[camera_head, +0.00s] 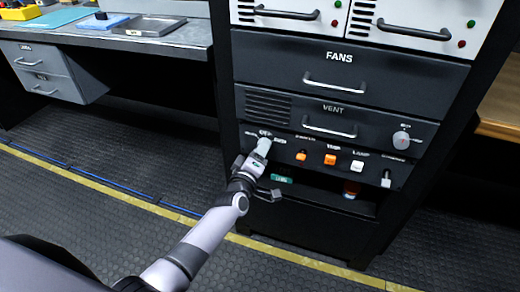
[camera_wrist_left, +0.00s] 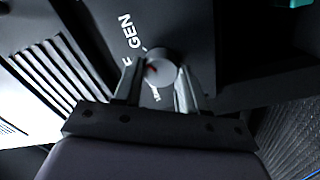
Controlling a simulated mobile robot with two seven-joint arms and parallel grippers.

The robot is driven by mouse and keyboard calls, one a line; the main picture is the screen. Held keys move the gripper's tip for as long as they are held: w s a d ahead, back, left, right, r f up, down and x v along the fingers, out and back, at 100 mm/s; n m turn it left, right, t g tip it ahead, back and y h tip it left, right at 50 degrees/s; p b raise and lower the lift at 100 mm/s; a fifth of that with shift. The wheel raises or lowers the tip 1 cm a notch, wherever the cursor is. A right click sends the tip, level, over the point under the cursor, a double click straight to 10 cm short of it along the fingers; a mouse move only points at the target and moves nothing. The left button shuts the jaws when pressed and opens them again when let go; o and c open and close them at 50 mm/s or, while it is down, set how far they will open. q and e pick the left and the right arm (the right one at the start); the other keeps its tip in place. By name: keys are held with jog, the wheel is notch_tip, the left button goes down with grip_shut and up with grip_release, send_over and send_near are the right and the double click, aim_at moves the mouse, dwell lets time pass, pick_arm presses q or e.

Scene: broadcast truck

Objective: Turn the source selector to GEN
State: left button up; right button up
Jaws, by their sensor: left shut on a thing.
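The source selector is a round grey knob (camera_wrist_left: 162,66) on a dark panel, seen in the left wrist view between my left gripper's fingers (camera_wrist_left: 158,88). A red mark shows on the knob, but I cannot tell for certain which label it points at. The label GEN (camera_wrist_left: 128,30) is printed beside the knob, and another partly hidden label lies near the fingers. In the head view, my left gripper (camera_head: 263,148) is at the left end of the control panel (camera_head: 330,148) and mostly hides the knob. It is shut on the knob. My right gripper is not in view.
Right of my left gripper the panel has orange buttons (camera_head: 330,159), a white button (camera_head: 357,166) and a small lever (camera_head: 386,178). Another round knob (camera_head: 401,139) sits higher right. Drawers marked FANS (camera_head: 325,79) and VENT (camera_head: 320,118) are above. An open shelf lies below.

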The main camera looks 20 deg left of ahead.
pick_arm(q)
jog(key=shift+f+m, duration=0.1)
jog(key=shift+m, duration=0.3)
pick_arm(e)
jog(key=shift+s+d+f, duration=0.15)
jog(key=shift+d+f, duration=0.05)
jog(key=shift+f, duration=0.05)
pick_arm(q)
jog(key=o, duration=1.1)
jog(key=shift+c, duration=0.2)
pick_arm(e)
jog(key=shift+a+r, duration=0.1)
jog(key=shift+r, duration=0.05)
pick_arm(q)
jog(key=s+p, duration=0.2)
jog(key=s, duration=0.5)
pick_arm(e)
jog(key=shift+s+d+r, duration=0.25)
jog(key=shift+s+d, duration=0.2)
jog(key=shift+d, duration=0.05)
pick_arm(q)
jog(key=shift+s+a, duration=0.1)
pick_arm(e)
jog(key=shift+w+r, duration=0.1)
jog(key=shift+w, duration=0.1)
